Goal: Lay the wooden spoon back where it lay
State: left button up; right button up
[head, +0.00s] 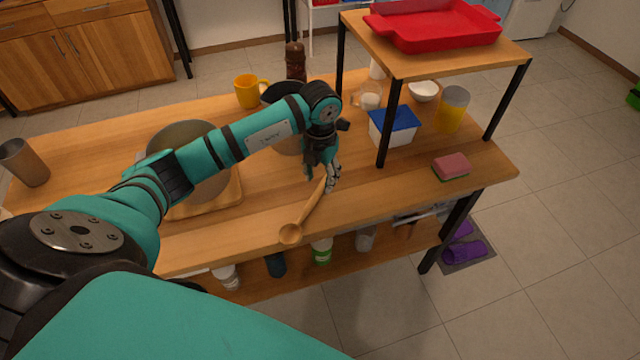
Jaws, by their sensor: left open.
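The wooden spoon (308,212) lies on the wooden table near its front edge, with its bowl toward the front left and its handle running back to the right. My left gripper (329,184) is at the far end of the spoon's handle, pointing down. Its fingers are open and close around or beside the handle end; I cannot tell whether they touch it. My right gripper is not in the view.
A pot (190,150) stands on a wooden board to the left. A blue-lidded container (394,128) and a sponge (450,166) are to the right of my gripper. A raised shelf with a red tray (440,28) stands above the right end. The front middle tabletop is mostly clear.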

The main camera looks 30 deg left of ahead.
pick_arm(q)
notch_tip(320, 180, up, 9)
jog(key=b, duration=0.1)
jog(key=shift+f, duration=0.15)
dwell(0.4)
jog(key=shift+f, duration=0.1)
